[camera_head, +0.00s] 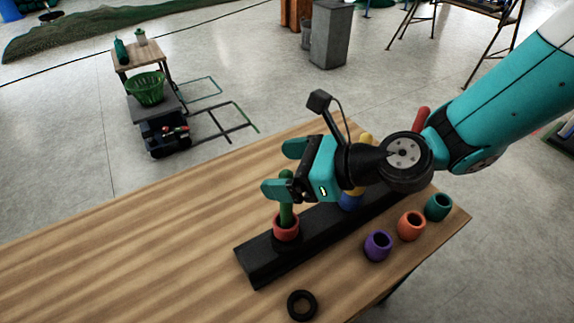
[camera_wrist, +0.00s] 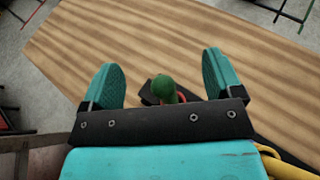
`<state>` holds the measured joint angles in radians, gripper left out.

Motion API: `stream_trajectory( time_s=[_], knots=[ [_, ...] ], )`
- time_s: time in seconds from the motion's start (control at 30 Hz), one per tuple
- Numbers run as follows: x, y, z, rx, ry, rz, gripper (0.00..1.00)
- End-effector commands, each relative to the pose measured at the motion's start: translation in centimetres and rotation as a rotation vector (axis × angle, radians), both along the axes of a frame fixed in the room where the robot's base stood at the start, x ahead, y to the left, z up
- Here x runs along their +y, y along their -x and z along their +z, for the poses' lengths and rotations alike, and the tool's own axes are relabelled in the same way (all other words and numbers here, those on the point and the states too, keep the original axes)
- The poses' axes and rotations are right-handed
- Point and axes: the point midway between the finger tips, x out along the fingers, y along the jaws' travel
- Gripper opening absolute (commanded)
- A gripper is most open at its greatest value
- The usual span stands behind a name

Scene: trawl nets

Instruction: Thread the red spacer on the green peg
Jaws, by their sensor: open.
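The green peg (camera_head: 286,190) stands upright near the left end of a black base (camera_head: 262,270) on the table. The red spacer (camera_head: 286,227) is around the green peg, low down at the base. My gripper (camera_head: 278,169) is open and empty, above and beside the peg's top. In the wrist view the green peg (camera_wrist: 164,88) shows between the two teal fingers of my gripper (camera_wrist: 158,80), apart from both. Only a sliver of the red spacer (camera_wrist: 182,97) shows there, the rest hidden behind the gripper body.
A blue spacer (camera_head: 349,201) sits further along the base, below a yellow part partly hidden by my arm. Purple (camera_head: 378,246), orange (camera_head: 411,225) and teal (camera_head: 438,207) spacers stand at the right. A black ring (camera_head: 302,305) lies in front. The table's left is clear.

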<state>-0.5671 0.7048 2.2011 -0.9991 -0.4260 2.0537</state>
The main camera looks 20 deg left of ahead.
Motion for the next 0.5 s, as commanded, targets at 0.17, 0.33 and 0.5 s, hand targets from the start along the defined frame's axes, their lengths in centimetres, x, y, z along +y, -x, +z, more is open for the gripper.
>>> stream_trajectory(
  time_s=[0.17,0.33,0.5],
  knots=[
    [0.0,0.0,0.0,0.0,0.0,0.0,0.86],
    [-0.3,0.0,0.1,0.001,0.0,-0.001,0.86],
    [-2.5,-0.1,0.9,0.0,0.001,-0.005,0.86]
  ],
)
